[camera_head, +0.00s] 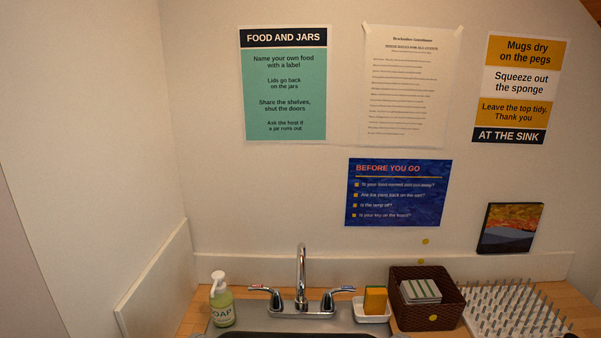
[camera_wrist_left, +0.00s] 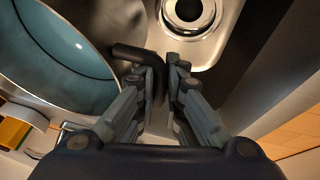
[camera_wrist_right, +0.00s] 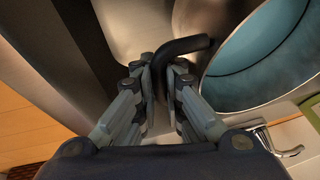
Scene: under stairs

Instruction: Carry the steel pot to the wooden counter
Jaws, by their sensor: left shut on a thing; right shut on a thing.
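The steel pot (camera_wrist_left: 72,120) fills the left of the left wrist view, and it is at the right of the right wrist view (camera_wrist_right: 240,92). Its inside looks blue-green; I cannot tell if that is water or lining. My left gripper (camera_wrist_left: 165,72) is shut on one dark bent handle (camera_wrist_left: 128,52). My right gripper (camera_wrist_right: 160,70) is shut on another dark handle (camera_wrist_right: 186,45). A steel sink with a round drain (camera_wrist_left: 188,10) lies beneath. The wooden counter (camera_head: 196,300) shows beside the sink in the head view. The pot and both grippers are outside the head view.
The faucet (camera_head: 301,285) stands behind the sink. A soap bottle (camera_head: 221,302) is left of it; a sponge (camera_head: 375,300) in a white dish, a brown basket (camera_head: 408,312) and a pegged drying rack (camera_head: 515,312) are to the right. Posters cover the back wall.

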